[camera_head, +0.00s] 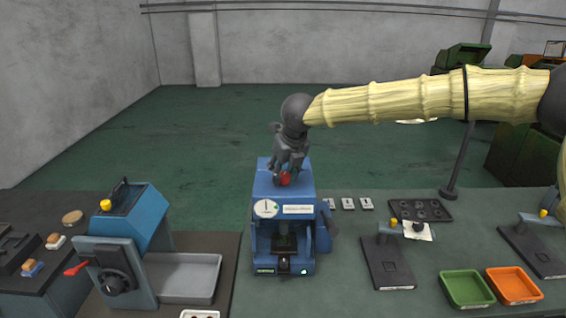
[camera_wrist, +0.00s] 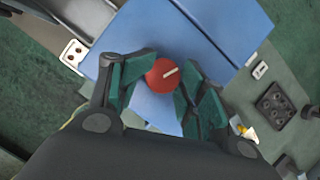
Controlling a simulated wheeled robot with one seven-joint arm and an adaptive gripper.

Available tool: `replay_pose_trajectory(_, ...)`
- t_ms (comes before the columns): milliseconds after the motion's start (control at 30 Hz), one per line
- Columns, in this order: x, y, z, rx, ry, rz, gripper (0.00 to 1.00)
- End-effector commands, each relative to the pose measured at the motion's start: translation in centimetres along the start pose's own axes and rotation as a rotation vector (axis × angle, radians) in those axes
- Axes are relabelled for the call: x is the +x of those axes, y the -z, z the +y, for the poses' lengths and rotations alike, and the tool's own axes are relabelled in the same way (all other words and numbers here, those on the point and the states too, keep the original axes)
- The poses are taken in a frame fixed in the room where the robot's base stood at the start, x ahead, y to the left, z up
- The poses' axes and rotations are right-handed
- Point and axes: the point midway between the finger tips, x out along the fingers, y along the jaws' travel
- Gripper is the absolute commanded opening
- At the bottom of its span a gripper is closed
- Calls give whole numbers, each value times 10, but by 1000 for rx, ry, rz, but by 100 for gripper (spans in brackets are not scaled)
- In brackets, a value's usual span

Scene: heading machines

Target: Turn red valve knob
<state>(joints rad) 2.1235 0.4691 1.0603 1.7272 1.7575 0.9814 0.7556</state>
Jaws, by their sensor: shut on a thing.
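The red valve knob (camera_head: 285,179) sits on the upper part of the blue machine (camera_head: 266,187) in the middle of the head view. The round red knob (camera_wrist: 163,75) also shows in the wrist view, with a pale pointer mark slanting to the upper right. My gripper (camera_head: 287,167) reaches down onto the knob from above. In the wrist view my gripper (camera_wrist: 160,84) has its green-padded fingers on either side of the knob, shut on it.
On the right are a dark holed tray (camera_head: 420,211), a green bin (camera_head: 446,287) and an orange bin (camera_head: 514,299). Several small white plates lie right of the machine.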

Motion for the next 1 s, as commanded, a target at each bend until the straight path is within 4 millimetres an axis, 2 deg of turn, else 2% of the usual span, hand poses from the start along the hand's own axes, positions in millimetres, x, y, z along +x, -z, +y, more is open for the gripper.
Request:
replay_pose_trajectory(33,4,6,-3,-31,-13,19,17)
replay_pose_trajectory(500,7,7,-5,-293,-122,18,17)
replay_pose_trajectory(1000,10,7,-5,-345,-142,16,17)
